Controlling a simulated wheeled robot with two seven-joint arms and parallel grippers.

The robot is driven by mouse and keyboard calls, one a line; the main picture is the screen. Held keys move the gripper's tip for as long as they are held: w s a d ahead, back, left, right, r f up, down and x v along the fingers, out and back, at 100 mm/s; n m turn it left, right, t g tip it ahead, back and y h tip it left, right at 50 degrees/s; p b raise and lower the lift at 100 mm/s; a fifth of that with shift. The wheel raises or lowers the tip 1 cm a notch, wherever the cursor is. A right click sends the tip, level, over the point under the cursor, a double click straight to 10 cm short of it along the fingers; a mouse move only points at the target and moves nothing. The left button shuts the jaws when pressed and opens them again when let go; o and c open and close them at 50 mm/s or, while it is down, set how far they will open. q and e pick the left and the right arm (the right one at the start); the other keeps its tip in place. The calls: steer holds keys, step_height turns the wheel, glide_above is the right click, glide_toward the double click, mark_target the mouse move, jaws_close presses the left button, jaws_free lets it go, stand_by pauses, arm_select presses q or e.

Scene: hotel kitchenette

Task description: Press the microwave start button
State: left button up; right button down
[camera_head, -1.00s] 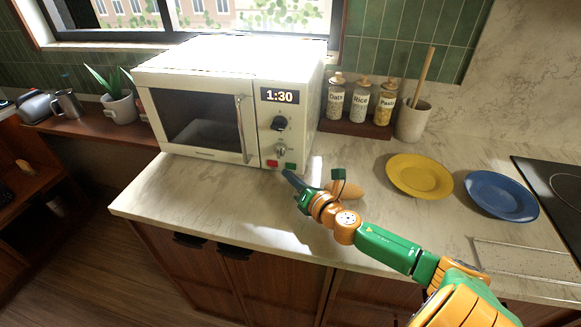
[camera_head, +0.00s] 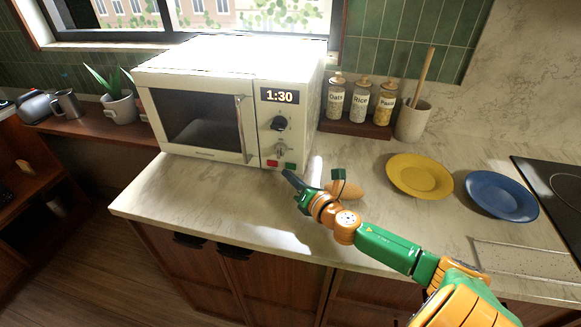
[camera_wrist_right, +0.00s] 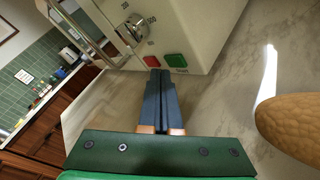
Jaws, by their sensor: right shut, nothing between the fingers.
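The white microwave (camera_head: 200,110) stands on the counter with its door shut and its display reading 1:30. Its green button (camera_head: 290,166) is at the lower right of the control panel, beside the red button (camera_head: 271,163). In the right wrist view the green button (camera_wrist_right: 176,61) is just past my fingertips, with the red button (camera_wrist_right: 152,62) to its left. My right gripper (camera_head: 287,173) is shut and empty, its tips close below the green button. I cannot tell whether they touch it. My left gripper is not in view.
A yellow plate (camera_head: 419,175) and a blue plate (camera_head: 500,195) sit to the right. Several jars (camera_head: 359,104) stand on a wooden tray behind. The counter front left is clear.

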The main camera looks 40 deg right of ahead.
stand_by(0.4)
steer(key=shift+w+d, duration=0.3)
